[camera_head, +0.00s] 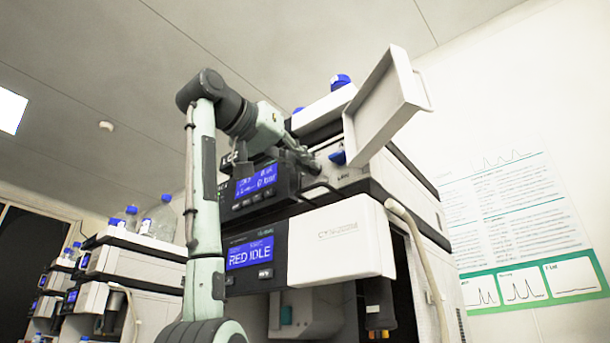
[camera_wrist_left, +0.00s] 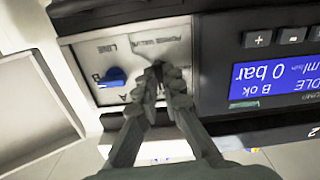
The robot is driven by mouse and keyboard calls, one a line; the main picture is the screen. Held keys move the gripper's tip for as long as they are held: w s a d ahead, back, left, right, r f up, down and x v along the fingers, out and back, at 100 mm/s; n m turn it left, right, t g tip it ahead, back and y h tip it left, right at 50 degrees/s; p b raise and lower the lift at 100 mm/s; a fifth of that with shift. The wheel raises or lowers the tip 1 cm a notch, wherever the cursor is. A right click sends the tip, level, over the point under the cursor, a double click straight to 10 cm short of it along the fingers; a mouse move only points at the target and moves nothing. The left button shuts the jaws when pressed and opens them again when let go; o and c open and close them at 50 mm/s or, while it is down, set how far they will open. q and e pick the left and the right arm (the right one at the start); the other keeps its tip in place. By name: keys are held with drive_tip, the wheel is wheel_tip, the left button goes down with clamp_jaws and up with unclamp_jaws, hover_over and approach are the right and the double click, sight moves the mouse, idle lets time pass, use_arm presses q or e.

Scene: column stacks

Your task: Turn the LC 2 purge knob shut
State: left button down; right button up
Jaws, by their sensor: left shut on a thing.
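The LC 2 pump module shows a pale front panel (camera_wrist_left: 85,52), upside down in the left wrist view. The panel carries a "PURGE VALVE" label and a blue line-selector knob (camera_wrist_left: 113,77), also visible in the head view (camera_head: 338,157). My left gripper (camera_wrist_left: 163,76) is at the panel beside the blue knob, its fingers shut around the small dark purge knob (camera_wrist_left: 159,82). The fingers cover most of that knob, so its angle cannot be told. In the head view my left gripper (camera_head: 303,160) reaches the panel from the left. My right gripper is not in view.
A white door (camera_head: 385,105) stands swung open right of the panel; it also shows in the left wrist view (camera_wrist_left: 38,105). The pump display (camera_wrist_left: 272,80) reads 0 bar. A lower unit (camera_head: 340,243) shows "RED IDLE". A pale hose (camera_head: 425,265) hangs at right.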

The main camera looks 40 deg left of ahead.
use_arm(q)
drive_tip(key=shift+m, duration=0.6)
drive_tip(key=c, duration=1.7)
unclamp_jaws()
drive_tip(key=shift+s, duration=0.15)
drive_tip(key=s, duration=0.8)
drive_tip(key=s+a, duration=0.1)
drive_tip(key=s, duration=0.2)
drive_tip(key=shift+s, duration=0.4)
